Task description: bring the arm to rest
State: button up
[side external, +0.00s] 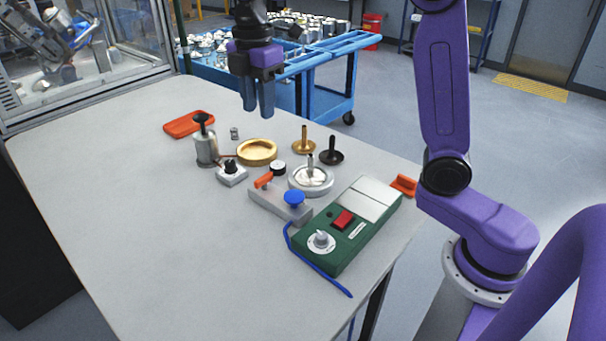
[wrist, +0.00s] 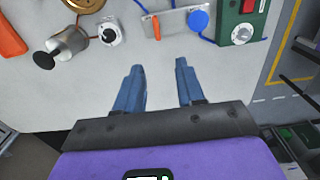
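My gripper (side external: 258,98) is purple with blue fingers and hangs in the air above the far part of the grey table (side external: 140,200), higher than the parts there. In the wrist view, the two blue fingers of my gripper (wrist: 158,85) stand apart with only bare table showing between them. It holds nothing. No part touches the fingers.
Below stand a metal cylinder with a black knob (side external: 206,148), a gold ring (side external: 257,152), a silver disc with a post (side external: 311,178), a grey block with an orange lever (side external: 280,198) and a green control box (side external: 346,226). The table's near left is clear. A blue cart (side external: 325,85) stands behind.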

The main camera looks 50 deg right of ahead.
jog(key=s+d+f+m, duration=0.1)
jog(key=s+f, duration=0.3)
jog(key=s, duration=0.5)
jog(key=s+d+f+m, duration=0.2)
jog(key=s+f, duration=0.2)
jog(key=s, duration=0.6)
jog(key=s+d+f+m, duration=0.2)
jog(key=s+f, duration=0.2)
jog(key=s, duration=0.6)
jog(key=shift+s+d, duration=0.15)
jog(key=shift+s, duration=0.05)
